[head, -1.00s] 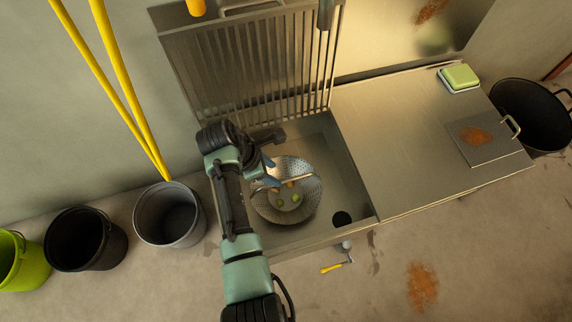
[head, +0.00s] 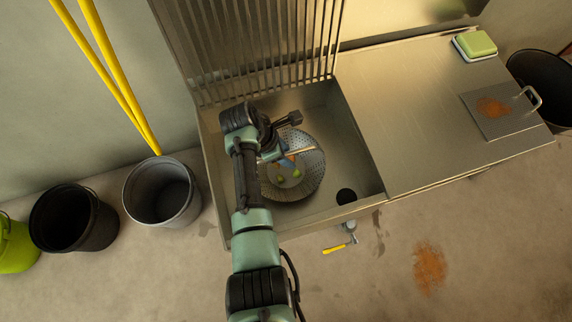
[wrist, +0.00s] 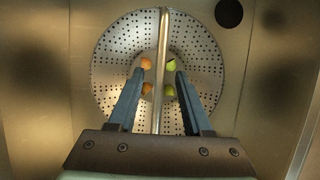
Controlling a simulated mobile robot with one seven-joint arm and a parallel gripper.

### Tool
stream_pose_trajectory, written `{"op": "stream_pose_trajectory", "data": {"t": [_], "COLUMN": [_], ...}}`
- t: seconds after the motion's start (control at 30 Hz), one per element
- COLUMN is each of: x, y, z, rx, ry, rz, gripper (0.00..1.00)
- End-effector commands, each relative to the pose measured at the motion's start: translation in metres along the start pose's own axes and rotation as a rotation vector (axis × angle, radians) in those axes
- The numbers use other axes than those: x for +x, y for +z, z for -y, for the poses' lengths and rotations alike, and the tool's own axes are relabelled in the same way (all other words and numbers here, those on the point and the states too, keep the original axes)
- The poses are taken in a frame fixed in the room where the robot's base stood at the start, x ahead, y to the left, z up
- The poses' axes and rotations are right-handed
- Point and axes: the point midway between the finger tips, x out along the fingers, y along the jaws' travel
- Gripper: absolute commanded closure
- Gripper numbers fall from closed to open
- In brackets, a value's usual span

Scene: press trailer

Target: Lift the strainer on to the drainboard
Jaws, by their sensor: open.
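The strainer (head: 309,164) is a round perforated metal bowl standing in the sink basin (head: 336,125). Several small orange and green pieces lie inside it. In the wrist view the strainer (wrist: 108,68) has a metal bar handle (wrist: 163,60) across its middle. My gripper (wrist: 158,72) is open above the strainer, with one blue finger on each side of the handle. I cannot tell how far above the handle the fingertips are. In the head view my gripper (head: 287,160) partly covers the strainer. The drainboard (head: 420,105) is the flat metal surface right of the basin.
On the drainboard are a green sponge in a white dish (head: 474,45) and a metal plate with a handle (head: 497,108) and a rusty patch. A slatted rack (head: 262,40) rises behind the basin. Buckets (head: 162,192) stand at left. The drainboard's left part is clear.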

Motion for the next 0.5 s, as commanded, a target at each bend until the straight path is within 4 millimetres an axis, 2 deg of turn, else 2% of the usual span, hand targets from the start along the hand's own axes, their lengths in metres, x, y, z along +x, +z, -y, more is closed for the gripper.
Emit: {"op": "stream_pose_trajectory", "data": {"t": [0.03, 0.2, 0.5], "x": [0.013, 0.033, 0.034], "y": [-0.003, -0.003, -0.001], "z": [-0.001, -0.001, -0.001], "rx": [0.0, 0.0, 0.0], "ry": [0.0, 0.001, 0.001], "rz": [0.0, 0.0, 0.0], "gripper": [0.5, 0.5, 0.5]}}
